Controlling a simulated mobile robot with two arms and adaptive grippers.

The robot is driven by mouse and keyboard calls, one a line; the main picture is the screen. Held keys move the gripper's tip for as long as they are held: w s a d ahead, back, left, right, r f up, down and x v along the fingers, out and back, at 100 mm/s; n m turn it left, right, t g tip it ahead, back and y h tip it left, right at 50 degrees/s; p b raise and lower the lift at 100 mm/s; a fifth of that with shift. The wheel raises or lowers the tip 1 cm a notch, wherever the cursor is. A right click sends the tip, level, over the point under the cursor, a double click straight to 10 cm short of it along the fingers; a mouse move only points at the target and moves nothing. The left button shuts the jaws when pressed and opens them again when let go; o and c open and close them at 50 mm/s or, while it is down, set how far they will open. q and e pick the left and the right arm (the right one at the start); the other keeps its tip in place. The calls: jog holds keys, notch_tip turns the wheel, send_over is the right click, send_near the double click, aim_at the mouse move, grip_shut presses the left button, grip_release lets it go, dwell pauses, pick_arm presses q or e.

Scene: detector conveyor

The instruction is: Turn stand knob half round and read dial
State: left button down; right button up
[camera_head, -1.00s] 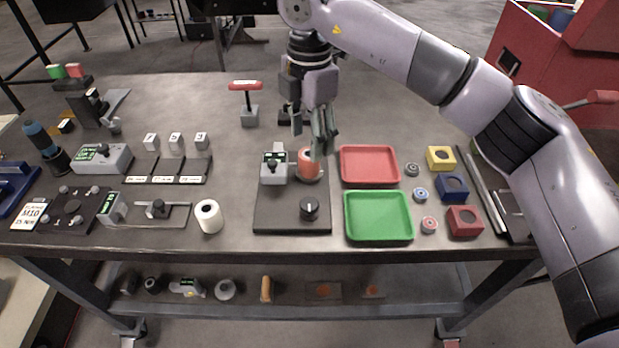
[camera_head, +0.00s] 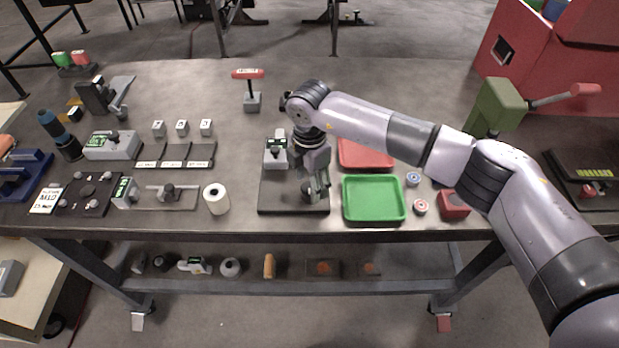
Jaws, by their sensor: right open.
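The stand is a dark base plate (camera_head: 280,197) near the table's front edge, in the middle of the head view. At its back left is a grey meter box (camera_head: 275,152) with a small green display, too small to read. The black knob (camera_head: 307,190) is at the stand's front right, partly covered by my gripper. My right gripper (camera_head: 318,190) is open and points down at the knob, with its fingers beside or around it; I cannot tell whether they touch. The orange round part of the stand is hidden behind my gripper. My left gripper is not in view.
A green tray (camera_head: 374,211) is close on the right of the stand, and a red tray (camera_head: 352,154) is behind it, partly under my arm. A white roll (camera_head: 216,200) stands to the left. A T-handled tool (camera_head: 251,100) stands at the back.

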jog(key=shift+f, duration=0.3)
jog(key=shift+c, duration=0.5)
jog(key=c, duration=1.1)
